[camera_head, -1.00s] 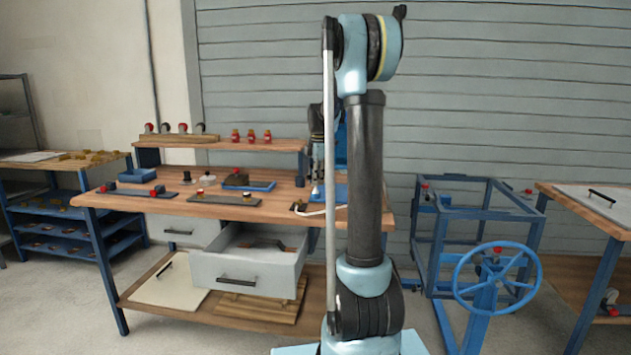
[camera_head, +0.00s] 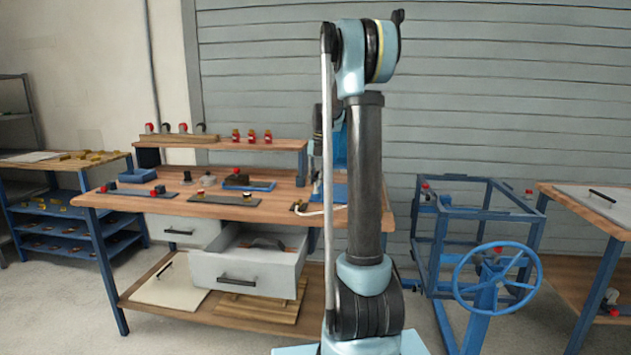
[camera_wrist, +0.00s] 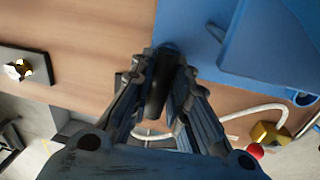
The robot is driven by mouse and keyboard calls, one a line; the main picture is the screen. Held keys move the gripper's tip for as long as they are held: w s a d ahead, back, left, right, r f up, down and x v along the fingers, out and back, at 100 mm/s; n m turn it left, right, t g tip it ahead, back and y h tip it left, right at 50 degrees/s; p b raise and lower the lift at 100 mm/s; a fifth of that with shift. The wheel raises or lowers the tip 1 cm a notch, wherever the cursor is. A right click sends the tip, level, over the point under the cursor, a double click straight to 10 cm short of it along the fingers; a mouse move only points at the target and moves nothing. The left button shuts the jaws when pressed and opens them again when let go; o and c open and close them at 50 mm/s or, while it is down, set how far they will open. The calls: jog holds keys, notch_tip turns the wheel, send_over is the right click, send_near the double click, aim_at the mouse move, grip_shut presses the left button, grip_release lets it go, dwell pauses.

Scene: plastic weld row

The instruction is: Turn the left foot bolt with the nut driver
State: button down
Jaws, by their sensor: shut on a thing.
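In the wrist view my gripper (camera_wrist: 161,62) is shut on a dark cylindrical tool, which looks like the nut driver (camera_wrist: 158,92). The tool's far end reaches the edge of a blue base plate (camera_wrist: 196,58). A dark round spot there may be the foot bolt; I cannot tell whether the tool sits on it or only above it. The blue machine (camera_wrist: 262,45) stands on the plate at the upper right. In the head view the machine (camera_head: 340,150) is partly behind my arm, and the gripper and tool are mostly hidden.
The wooden bench (camera_head: 290,192) carries a dark plate (camera_head: 238,200) with small fittings. A white hose and a brass fitting (camera_wrist: 268,134) with a red knob lie near the machine. An open drawer (camera_head: 245,270) juts out below. A blue frame with a handwheel (camera_head: 497,280) stands right.

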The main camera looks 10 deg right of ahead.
jog(key=shift+n, duration=0.5)
jog(key=shift+r, duration=0.1)
jog(key=shift+r, duration=0.95)
jog(key=m, duration=0.6)
jog(key=shift+m+t, duration=0.3)
jog(key=shift+m, duration=0.1)
jog(key=m+h, duration=0.1)
jog(key=m, duration=0.5)
jog(key=shift+m, duration=0.3)
jog(key=m, duration=0.6)
jog(key=shift+s+h, duration=0.1)
jog(key=shift+h, duration=0.3)
jog(key=m, duration=0.4)
jog(key=shift+m, duration=0.3)
